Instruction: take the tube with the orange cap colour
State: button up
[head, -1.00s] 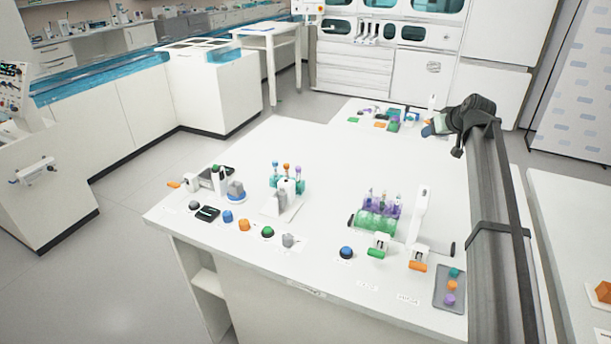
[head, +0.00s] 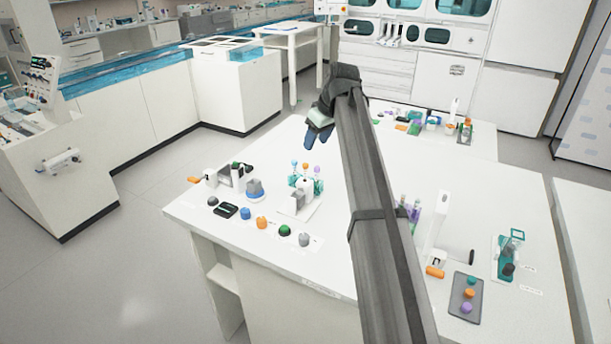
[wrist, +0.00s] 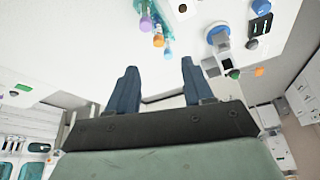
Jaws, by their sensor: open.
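The orange-capped tube (head: 306,167) stands in the middle of a teal rack on the white table. A blue-capped tube (head: 294,163) is on its left and a purple-capped tube (head: 317,171) on its right. In the wrist view the orange cap (wrist: 158,41) lies between the blue cap (wrist: 168,54) and the purple cap (wrist: 145,25), at the upper middle. My gripper (head: 318,138) is open and empty, with its blue fingers above and behind the rack. The open fingers (wrist: 159,66) also show in the wrist view, apart from the tubes.
A row of coloured buttons (head: 262,223) runs along the front edge. A grey device on a blue base (head: 254,188) stands left of the rack. My arm covers part of a second rack (head: 413,213) on the right. A dark tray (head: 468,296) lies at the right front.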

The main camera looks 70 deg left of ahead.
aim_at(306, 164)
jog(key=x, duration=1.3)
jog(key=shift+w+a+f, duration=0.15)
jog(key=shift+a, duration=0.05)
jog(key=shift+c, duration=0.3)
jog(key=c, duration=0.8)
jog(key=shift+c, duration=0.2)
notch_tip(306, 164, up, 10)
jog(key=shift+r, duration=0.1)
jog(key=shift+d, duration=0.1)
